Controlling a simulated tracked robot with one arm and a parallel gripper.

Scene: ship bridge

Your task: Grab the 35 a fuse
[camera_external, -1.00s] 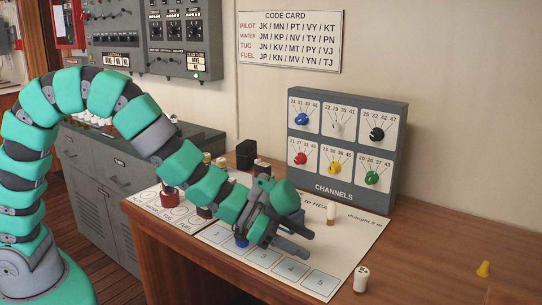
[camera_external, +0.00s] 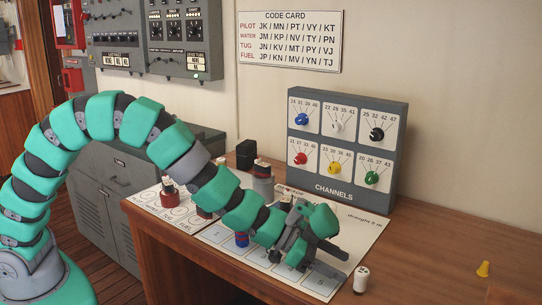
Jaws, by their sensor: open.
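A small white cylinder (camera_external: 361,279), which looks like a fuse, stands upright on the bare wood at the desk's front edge. Its dark marking is too small to read, so I cannot tell whether it is the 35 A one. My gripper (camera_external: 334,261) is open, low over the right part of the white sheet, just left of and behind this cylinder and apart from it. Another white cylinder with a brownish base, seen earlier on the sheet, is now hidden behind my gripper.
The white sheet (camera_external: 365,225) has printed squares. A blue piece (camera_external: 241,239) and a red-based piece (camera_external: 168,188) stand on the left. The grey channels box (camera_external: 345,190) stands behind.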

